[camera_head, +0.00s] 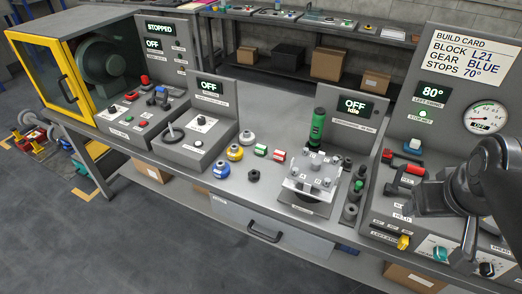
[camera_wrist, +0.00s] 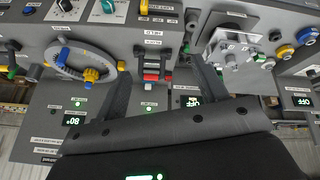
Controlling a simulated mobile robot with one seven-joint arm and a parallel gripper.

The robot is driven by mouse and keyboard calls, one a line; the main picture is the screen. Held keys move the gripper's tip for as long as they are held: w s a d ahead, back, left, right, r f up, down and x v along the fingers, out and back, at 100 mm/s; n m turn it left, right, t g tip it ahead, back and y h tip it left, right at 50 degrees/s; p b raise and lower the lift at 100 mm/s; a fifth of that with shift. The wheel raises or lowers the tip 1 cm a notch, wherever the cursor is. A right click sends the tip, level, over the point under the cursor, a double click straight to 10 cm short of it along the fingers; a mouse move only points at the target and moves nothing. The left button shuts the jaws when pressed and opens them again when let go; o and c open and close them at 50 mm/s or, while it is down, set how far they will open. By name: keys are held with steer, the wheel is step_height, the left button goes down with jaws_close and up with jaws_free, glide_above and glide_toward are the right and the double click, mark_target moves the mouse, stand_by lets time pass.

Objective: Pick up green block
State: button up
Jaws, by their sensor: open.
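A small green block (camera_head: 261,150) with a pale label-like face lies on the bench top in the head view, in the middle stretch between the left consoles and the silver fixture. A similar red block (camera_head: 279,155) lies just to its right. My gripper (camera_wrist: 160,62) is open and empty, its two dark fingers spread apart in the wrist view. In the head view my arm is at the far right, over the build-card console and well away from the green block.
Yellow (camera_head: 235,153) and blue (camera_head: 222,169) ringed parts lie left of the green block. The silver fixture (camera_head: 312,178) and a tall green cylinder (camera_head: 317,128) stand to its right. The right console (camera_head: 405,160) with red handles is beneath my arm.

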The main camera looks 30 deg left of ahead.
steer(key=w+a+r+n, duration=0.2)
steer(key=w+a+n, duration=0.7)
steer(key=w, duration=0.5)
steer(key=n+g, duration=0.1)
steer(key=n, duration=2.2)
glide_above(261, 147)
steer(key=s+a, duration=0.1)
steer(key=s, duration=0.1)
step_height(261, 147, down, 28)
steer(key=shift+s+f, duration=0.1)
steer(key=x, duration=0.5)
steer(key=shift+d, duration=0.4)
steer(key=c, duration=1.1)
